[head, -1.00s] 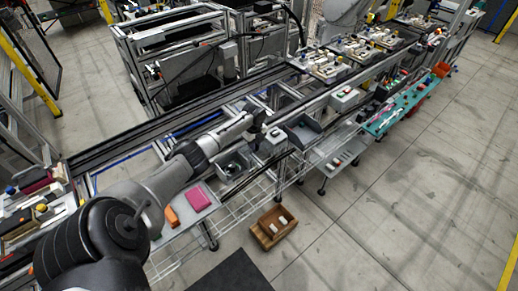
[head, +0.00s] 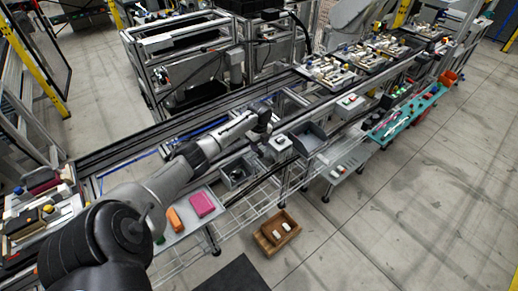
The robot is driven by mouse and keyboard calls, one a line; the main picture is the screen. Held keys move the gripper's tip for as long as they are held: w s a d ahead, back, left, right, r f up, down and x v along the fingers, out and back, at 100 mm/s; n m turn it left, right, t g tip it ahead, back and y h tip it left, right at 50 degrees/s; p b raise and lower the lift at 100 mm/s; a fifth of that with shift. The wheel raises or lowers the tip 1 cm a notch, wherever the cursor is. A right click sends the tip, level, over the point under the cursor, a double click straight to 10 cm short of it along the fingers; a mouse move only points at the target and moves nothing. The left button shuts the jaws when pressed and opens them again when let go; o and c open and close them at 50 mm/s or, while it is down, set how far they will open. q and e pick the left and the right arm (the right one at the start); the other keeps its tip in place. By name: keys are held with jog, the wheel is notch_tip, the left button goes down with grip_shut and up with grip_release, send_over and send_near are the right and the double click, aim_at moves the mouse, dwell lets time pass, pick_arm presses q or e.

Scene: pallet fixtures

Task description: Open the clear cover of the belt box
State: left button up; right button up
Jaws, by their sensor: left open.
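A small light-grey control box (head: 280,143) sits on the near side of the conveyor rail, with a dark spot on top. A second pale box (head: 350,102) with small red and green parts sits further right along the rail. I cannot make out a clear cover on either, so I cannot tell which is the belt box. My left gripper (head: 264,130) is open and empty, just left of and above the nearer grey box. Its fingers are small and dark, and contact cannot be told. My right gripper is out of view.
A grey bin (head: 238,174) lies below my left forearm, and a dark open bin (head: 308,138) is right of the grey box. A tray holds a pink block (head: 202,205) and an orange block (head: 175,219). A wooden crate (head: 277,232) stands on the floor.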

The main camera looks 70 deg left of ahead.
pick_arm(q)
notch_tip(320, 180, up, 10)
jog(key=shift+p, duration=0.35)
dwell(0.7)
